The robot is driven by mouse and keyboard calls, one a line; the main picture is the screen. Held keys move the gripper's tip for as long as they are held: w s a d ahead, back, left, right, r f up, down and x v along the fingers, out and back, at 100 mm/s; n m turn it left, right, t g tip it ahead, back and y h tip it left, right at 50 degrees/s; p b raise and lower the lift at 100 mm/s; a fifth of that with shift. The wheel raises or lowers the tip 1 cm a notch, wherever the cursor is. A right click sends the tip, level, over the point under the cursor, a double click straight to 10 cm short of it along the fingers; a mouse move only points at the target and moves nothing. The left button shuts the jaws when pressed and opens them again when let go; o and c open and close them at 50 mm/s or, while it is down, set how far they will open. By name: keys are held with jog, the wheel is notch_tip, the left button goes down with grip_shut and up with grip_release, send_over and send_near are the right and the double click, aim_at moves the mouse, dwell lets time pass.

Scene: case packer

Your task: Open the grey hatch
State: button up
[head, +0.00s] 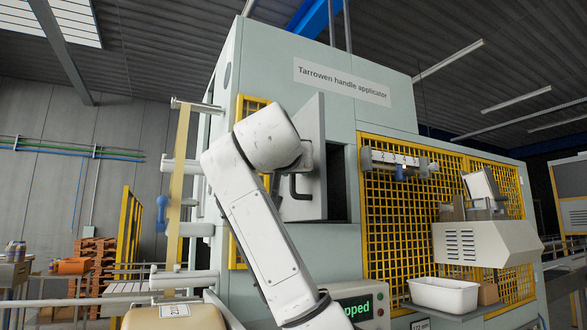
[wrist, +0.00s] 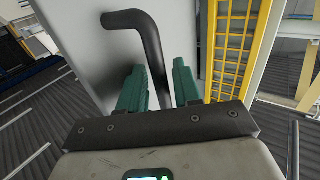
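The grey hatch (head: 312,135) on the machine stands swung outward, with a dark gap (head: 338,180) to its right. Its black bent handle (head: 293,188) is on the face turned left. In the wrist view the hatch (wrist: 85,45) is a pale panel, and the handle (wrist: 152,45) runs down between the fingers of my gripper (wrist: 160,82). The green fingers stand apart on either side of the handle, with a narrow gap on the right. The handle's lower part is hidden behind the gripper body.
Yellow mesh guards (head: 395,225) flank the hatch; one mesh panel (wrist: 232,45) is close right of my gripper in the wrist view. A post with a blue handle (head: 162,213) is left.

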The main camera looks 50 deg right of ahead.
jog(key=shift+s+a, duration=0.15)
jog(key=shift+a, duration=0.05)
jog(key=b+v, duration=0.3)
jog(key=v, duration=0.7)
jog(key=shift+s+a+b, duration=0.2)
jog(key=shift+a+b, duration=0.05)
jog(key=shift+b, duration=0.05)
dwell(0.3)
